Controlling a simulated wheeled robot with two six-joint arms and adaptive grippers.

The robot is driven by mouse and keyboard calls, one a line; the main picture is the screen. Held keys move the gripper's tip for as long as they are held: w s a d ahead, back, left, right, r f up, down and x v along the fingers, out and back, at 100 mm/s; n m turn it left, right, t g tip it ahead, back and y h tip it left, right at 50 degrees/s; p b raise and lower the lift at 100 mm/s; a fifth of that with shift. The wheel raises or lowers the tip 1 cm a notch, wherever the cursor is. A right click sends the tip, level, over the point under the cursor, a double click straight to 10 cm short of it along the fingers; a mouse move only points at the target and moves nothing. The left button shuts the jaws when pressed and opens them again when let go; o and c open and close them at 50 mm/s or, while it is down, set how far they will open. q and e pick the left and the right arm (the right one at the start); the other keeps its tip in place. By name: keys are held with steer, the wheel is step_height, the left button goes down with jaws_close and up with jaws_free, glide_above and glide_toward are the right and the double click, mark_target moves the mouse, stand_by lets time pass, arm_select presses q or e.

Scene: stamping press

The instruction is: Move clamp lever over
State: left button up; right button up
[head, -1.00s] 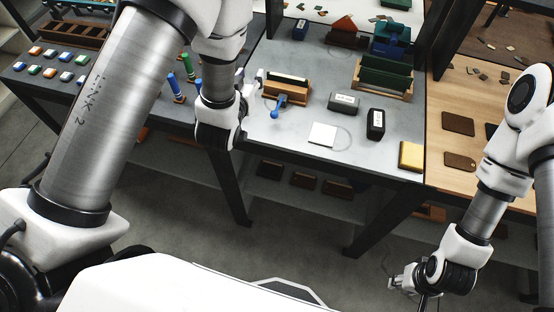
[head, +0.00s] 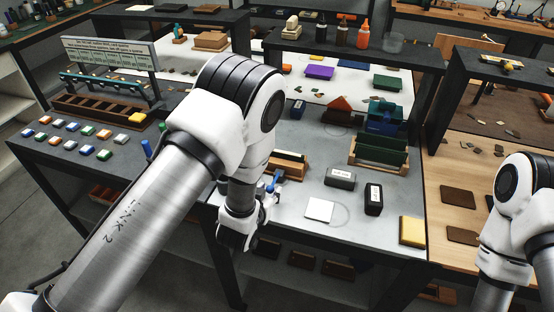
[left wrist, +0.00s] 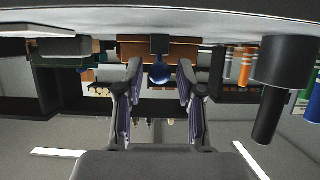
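The clamp lever (head: 273,181) is a blue handle with a ball end, at the front of a brown wooden block fixture (head: 292,166) on the grey table. In the left wrist view the lever's blue ball (left wrist: 160,73) sits between my two fingertips, with a gap on each side. My left gripper (head: 269,193) is at the lever and partly hidden by its own wrist; the left wrist view shows its fingers (left wrist: 159,82) open. The fixture's brown block (left wrist: 185,52) shows behind the ball. My right gripper is outside the frame; only its arm shows at the right.
A white square (head: 319,210), black boxes (head: 373,198) and a yellow block (head: 412,231) lie right of the fixture. A green-panelled wooden rack (head: 378,152) stands behind them. Colored cylinders (left wrist: 245,65) and a dark post (left wrist: 275,90) are at the wrist view's right.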

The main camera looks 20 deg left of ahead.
mark_target(271, 185)
arm_select(q)
steer(key=shift+w, duration=0.15)
steer(key=c, duration=0.6)
steer(key=shift+w+r+p, duration=0.15)
steer(key=shift+r+p, duration=0.4)
steer(key=shift+r, duration=0.05)
steer(key=shift+w+r+p, duration=0.15)
steer(key=shift+r+p, duration=0.35)
steer(key=shift+r, duration=0.05)
steer(key=shift+w+r, duration=0.1)
steer(key=shift+r, duration=0.05)
steer(key=shift+c, duration=0.2)
steer(key=shift+w+r+p, duration=0.45)
steer(key=shift+r+p, duration=0.05)
steer(key=shift+r, duration=0.25)
steer(key=shift+w+r, duration=0.15)
steer(key=shift+w, duration=0.05)
